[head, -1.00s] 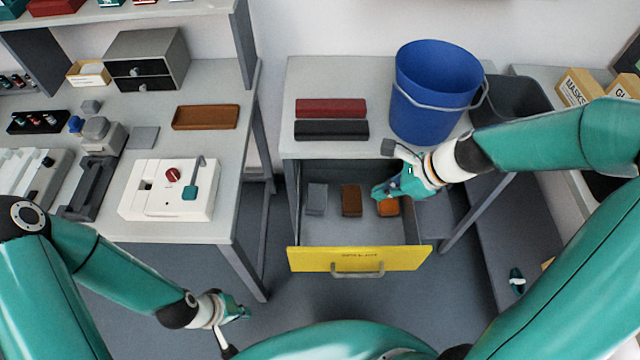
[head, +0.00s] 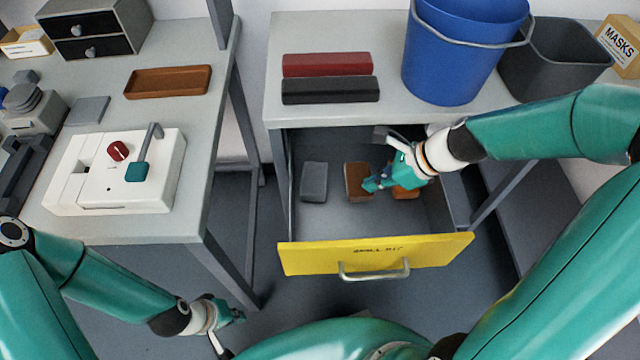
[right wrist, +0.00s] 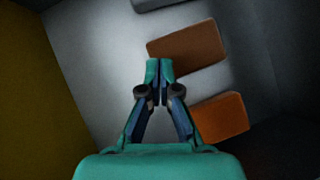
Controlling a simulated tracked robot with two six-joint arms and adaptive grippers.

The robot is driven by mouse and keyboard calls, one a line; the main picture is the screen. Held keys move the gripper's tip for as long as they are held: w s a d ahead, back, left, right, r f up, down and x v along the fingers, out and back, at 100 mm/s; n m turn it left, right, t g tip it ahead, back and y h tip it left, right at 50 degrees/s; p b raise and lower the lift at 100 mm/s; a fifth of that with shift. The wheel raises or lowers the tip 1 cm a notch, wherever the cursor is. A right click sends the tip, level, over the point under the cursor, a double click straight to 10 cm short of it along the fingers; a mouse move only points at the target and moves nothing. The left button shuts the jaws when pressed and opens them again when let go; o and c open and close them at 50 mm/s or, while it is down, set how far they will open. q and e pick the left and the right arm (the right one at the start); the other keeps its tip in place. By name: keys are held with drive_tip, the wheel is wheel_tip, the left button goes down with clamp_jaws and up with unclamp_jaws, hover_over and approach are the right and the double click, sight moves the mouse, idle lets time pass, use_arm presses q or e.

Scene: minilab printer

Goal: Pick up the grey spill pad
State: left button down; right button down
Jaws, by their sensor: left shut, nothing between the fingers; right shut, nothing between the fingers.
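The grey spill pad (head: 314,181) lies in the left part of the open drawer in the head view. A grey block edge, likely the same pad, shows at the top of the right wrist view (right wrist: 152,4). My right gripper (head: 370,186) is shut and empty, inside the drawer over the brown pad (head: 356,176), to the right of the grey pad. In the right wrist view its fingertips (right wrist: 159,70) are together beside the brown pad (right wrist: 188,48). My left gripper (head: 238,316) is shut and empty, low at the left, away from the drawer.
An orange-brown pad (head: 406,192) lies at the drawer's right, partly hidden by my right gripper. The yellow drawer front (head: 375,255) and side walls surround the space. Above are a red box (head: 327,65), a black box (head: 330,90) and a blue bucket (head: 462,50).

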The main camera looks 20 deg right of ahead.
sight(313, 180)
drive_tip(key=shift+f, duration=0.55)
drive_tip(key=w+a, duration=0.2)
drive_tip(key=a, duration=0.1)
drive_tip(key=w+a, duration=0.2)
drive_tip(key=a, duration=0.1)
drive_tip(key=w+a, duration=0.2)
drive_tip(key=a, duration=0.1)
drive_tip(key=shift+w+a+r+p, duration=0.1)
drive_tip(key=shift+w+a+p, duration=0.2)
drive_tip(key=shift+w, duration=0.1)
drive_tip(key=shift+w+a+f+b, duration=0.1)
drive_tip(key=shift+f+b, duration=0.3)
drive_tip(key=shift+f, duration=0.4)
use_arm(q)
drive_tip(key=shift+f, duration=0.7)
